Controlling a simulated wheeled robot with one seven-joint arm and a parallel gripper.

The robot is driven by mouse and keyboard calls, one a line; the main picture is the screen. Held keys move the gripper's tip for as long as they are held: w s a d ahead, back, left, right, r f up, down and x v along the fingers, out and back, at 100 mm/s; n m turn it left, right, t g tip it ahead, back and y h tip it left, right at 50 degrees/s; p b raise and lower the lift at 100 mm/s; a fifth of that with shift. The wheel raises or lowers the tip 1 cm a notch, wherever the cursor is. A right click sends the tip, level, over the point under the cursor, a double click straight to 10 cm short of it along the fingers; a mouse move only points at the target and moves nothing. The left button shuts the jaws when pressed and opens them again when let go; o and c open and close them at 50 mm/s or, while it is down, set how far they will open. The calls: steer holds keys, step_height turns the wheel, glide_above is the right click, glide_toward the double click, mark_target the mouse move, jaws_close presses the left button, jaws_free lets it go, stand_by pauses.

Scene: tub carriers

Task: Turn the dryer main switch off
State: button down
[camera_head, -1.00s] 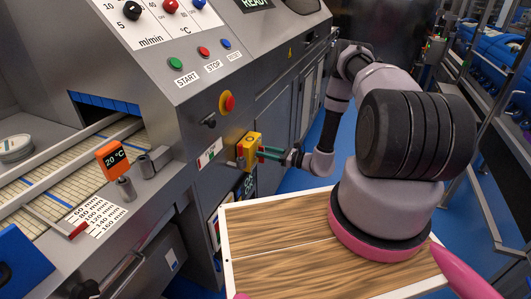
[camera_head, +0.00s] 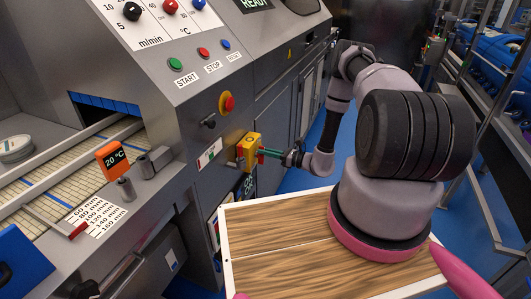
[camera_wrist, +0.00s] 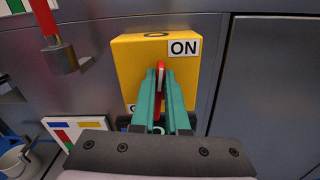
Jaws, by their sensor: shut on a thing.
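The dryer main switch is a yellow box (camera_head: 250,142) on the grey machine's front panel. It also fills the middle of the wrist view (camera_wrist: 130,70). Its red handle (camera_wrist: 161,68) stands upright in the wrist view, between my green fingertips. An ON label (camera_wrist: 183,48) is at the box's upper right. A second label at the lower left is mostly hidden behind my fingers. My gripper (camera_head: 264,153) reaches the switch from the right and is shut on the red handle.
A red emergency button (camera_head: 228,103) on yellow and a black knob (camera_head: 208,121) sit above the switch. A wood-topped tray (camera_head: 280,235) lies below my arm.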

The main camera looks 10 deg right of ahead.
steer(key=shift+w+d+f+m, duration=0.15)
steer(key=shift+f+m, duration=0.25)
steer(key=shift+m, duration=2.3)
steer(key=shift+w+d+f+m, duration=0.15)
steer(key=shift+f+m, duration=0.3)
steer(key=shift+m, duration=2.25)
steer(key=shift+w+d+f+m, duration=0.1)
steer(key=shift+w+f+m, duration=0.25)
steer(key=shift+m, duration=2.35)
steer(key=shift+s+a+f, duration=0.1)
steer(key=shift+s, duration=0.05)
steer(key=c, duration=0.9)
jaws_free()
steer(key=v, duration=1)
steer(key=shift+s+d, duration=0.1)
steer(key=shift+d, duration=0.25)
